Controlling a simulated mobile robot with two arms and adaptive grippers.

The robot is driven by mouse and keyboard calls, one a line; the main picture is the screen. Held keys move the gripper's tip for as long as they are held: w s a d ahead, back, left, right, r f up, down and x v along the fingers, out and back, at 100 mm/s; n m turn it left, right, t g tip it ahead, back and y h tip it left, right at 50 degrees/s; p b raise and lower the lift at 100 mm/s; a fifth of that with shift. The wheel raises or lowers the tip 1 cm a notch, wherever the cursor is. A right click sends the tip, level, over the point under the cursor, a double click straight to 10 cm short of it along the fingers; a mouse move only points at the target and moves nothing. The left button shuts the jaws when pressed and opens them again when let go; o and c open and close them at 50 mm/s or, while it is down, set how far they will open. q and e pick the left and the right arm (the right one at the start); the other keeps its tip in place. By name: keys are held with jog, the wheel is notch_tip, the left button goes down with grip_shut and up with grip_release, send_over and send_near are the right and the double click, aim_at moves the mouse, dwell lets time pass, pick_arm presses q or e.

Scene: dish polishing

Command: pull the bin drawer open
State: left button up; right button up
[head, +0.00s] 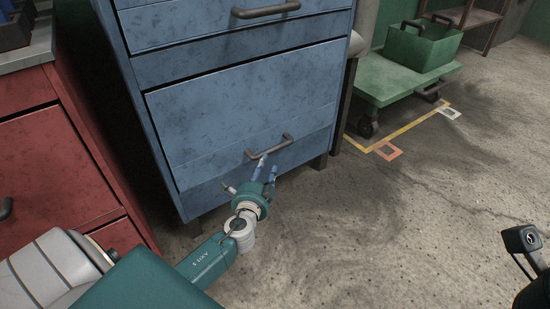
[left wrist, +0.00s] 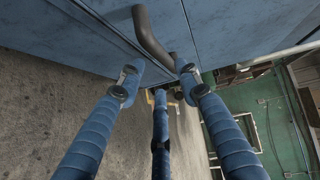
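The bin drawer (head: 240,115) is the large lower front of the scuffed blue cabinet, and it looks closed. Its dark bar handle (head: 270,147) sits low on the front. My left gripper (head: 252,178) is just in front of and below this handle, with its blue fingers spread. In the left wrist view the handle (left wrist: 152,38) lies just beyond the fingertips, between the two outer fingers. The fingers are not closed around it. Whether one fingertip touches the bar I cannot tell.
Another drawer with a handle (head: 266,11) is above. A red cabinet (head: 50,170) stands close on the left. A green cart (head: 400,80) carrying a green box (head: 424,45) stands at the back right. The concrete floor (head: 380,230) in front and to the right is clear.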

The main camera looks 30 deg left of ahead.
aim_at(270, 153)
pick_arm(q)
jog(key=b+x, duration=0.2)
jog(key=x, duration=0.7)
jog(key=shift+f+b, duration=0.1)
jog(key=shift+b, duration=0.25)
jog(key=shift+c, duration=0.6)
grip_shut()
